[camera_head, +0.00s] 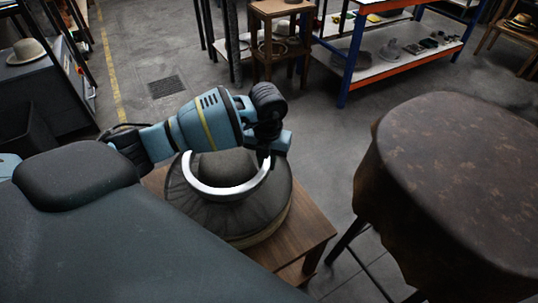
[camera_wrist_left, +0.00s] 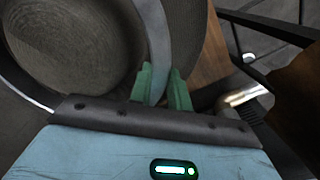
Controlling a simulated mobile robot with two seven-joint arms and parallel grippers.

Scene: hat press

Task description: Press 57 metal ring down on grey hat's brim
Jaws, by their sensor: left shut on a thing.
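The grey hat (camera_head: 262,213) sits brim down on a small wooden table, its rounded crown (camera_head: 226,168) partly hidden by my left arm. The bright metal ring (camera_head: 228,194) circles the crown; I cannot tell whether it touches the brim. My left gripper (camera_head: 266,160) is at the ring's right side, shut on its band. In the left wrist view, the green fingers (camera_wrist_left: 160,82) pinch the ring (camera_wrist_left: 155,35) from both sides, with the crown (camera_wrist_left: 75,40) inside it. No number on the ring is legible. My right gripper is not in view.
The wooden table (camera_head: 310,232) shows bare to the hat's right. A cloth-covered round stand (camera_head: 450,170) is at the right, with a floor gap between. Shelves (camera_head: 400,55) and a wooden stool (camera_head: 283,10) stand behind. Another hat (camera_head: 26,50) lies far left.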

